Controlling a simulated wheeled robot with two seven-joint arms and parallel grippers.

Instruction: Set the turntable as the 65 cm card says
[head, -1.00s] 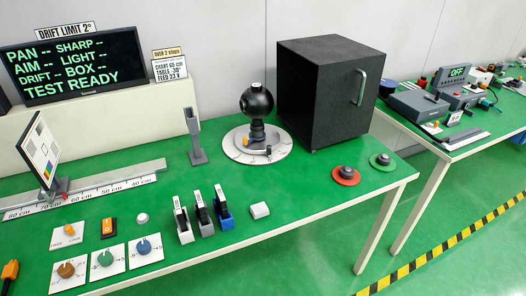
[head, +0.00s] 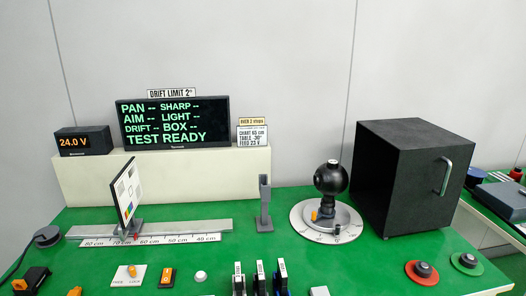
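The turntable (head: 305,231) is a white round disc with a marked rim, on the green bench in front of the black box. A black ball-shaped gimbal camera (head: 330,178) stands on it. A small orange piece (head: 314,216) and a dark knob (head: 337,229) show near its front rim. The rim marks are too small to read, apart from what looks like a 0 at the front. The white card (head: 252,136) reads "CHART 65 cm, TABLE -30°, FEED 23 V". The test chart (head: 127,193) stands upright on the ruled rail, near the 70 cm mark. Neither gripper is in view.
The black box (head: 400,190) with a handle stands close behind and right of the turntable. A grey post (head: 265,202) stands left of it. The display (head: 175,122) reads TEST READY; a meter (head: 83,141) reads 24.0 V. Red (head: 422,273) and green (head: 466,263) discs lie front right.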

